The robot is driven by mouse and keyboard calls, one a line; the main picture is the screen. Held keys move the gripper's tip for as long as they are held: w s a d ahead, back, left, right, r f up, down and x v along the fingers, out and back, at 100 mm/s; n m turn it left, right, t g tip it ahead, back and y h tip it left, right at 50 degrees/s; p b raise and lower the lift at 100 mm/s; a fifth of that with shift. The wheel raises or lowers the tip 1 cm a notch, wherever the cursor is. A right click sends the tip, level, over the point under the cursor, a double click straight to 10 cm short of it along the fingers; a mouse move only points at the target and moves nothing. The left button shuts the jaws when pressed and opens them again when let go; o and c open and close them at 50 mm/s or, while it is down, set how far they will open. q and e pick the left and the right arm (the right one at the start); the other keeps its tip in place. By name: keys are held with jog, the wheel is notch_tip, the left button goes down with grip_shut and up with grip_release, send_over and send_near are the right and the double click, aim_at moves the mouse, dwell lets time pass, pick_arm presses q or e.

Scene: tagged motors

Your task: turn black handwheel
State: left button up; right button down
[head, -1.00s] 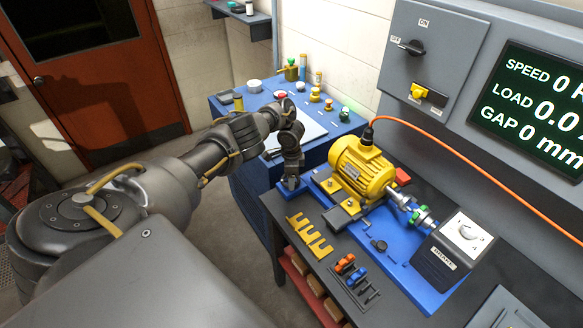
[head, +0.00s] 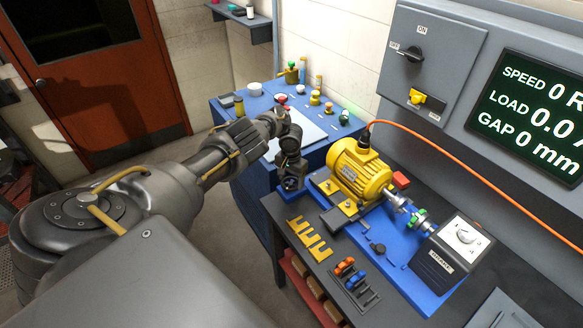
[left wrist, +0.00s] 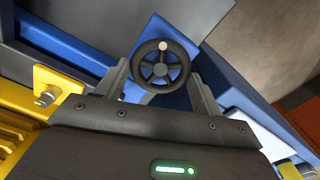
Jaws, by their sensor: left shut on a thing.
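The black handwheel (left wrist: 160,66) has a round rim, several spokes and a pale knob at the top of its rim. In the left wrist view it sits between the two fingers of my left gripper (left wrist: 162,82), which is shut on its rim. In the head view my left gripper (head: 291,183) points down at the left end of the blue base (head: 395,250), beside the yellow motor (head: 360,172). There the handwheel is mostly hidden by the gripper. My right gripper is not in view.
A grey box with a dial (head: 462,237) stands at the right end of the base. Yellow slotted shims (head: 308,237) and small orange and blue clips (head: 345,266) lie in front. An orange cable (head: 450,145) runs from the motor. A blue bench (head: 225,112) stands behind.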

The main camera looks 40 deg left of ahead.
pick_arm(q)
jog(key=n, duration=0.6)
jog(key=shift+a, duration=0.15)
jog(key=n, duration=0.5)
jog(key=shift+s+n, duration=0.1)
jog(key=shift+n, duration=0.2)
jog(key=o, duration=1)
jog(key=shift+c, duration=0.2)
